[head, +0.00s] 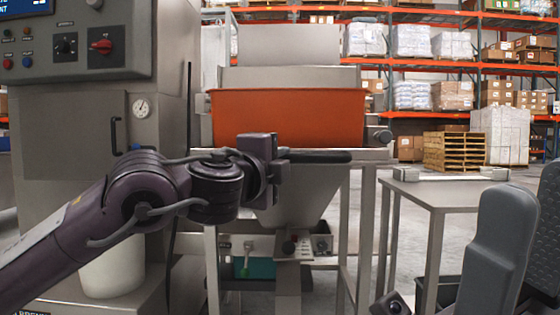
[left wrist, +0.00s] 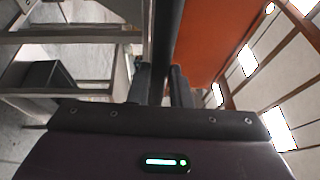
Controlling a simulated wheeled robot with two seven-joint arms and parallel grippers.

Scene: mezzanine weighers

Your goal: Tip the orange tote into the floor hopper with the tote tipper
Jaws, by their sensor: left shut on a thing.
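The orange tote (head: 290,118) sits upright at the steel tipping frame (head: 290,78), level as far as I can see; its inside is hidden. Its orange side also shows in the left wrist view (left wrist: 212,35). A steel funnel-shaped hopper (head: 300,200) is below it, partly hidden by my arm. My left gripper (head: 280,160) is in front of the tote's lower edge, shut on a black bar handle (head: 328,156) that runs to the right. In the left wrist view the bar (left wrist: 167,45) passes between the fingers.
A grey control cabinet (head: 70,110) with knobs and a red switch stands on the left. A steel table (head: 440,193) stands on the right, with open floor behind it. Pallet racks with boxes (head: 452,95) and a wooden pallet stack (head: 460,152) are at the back.

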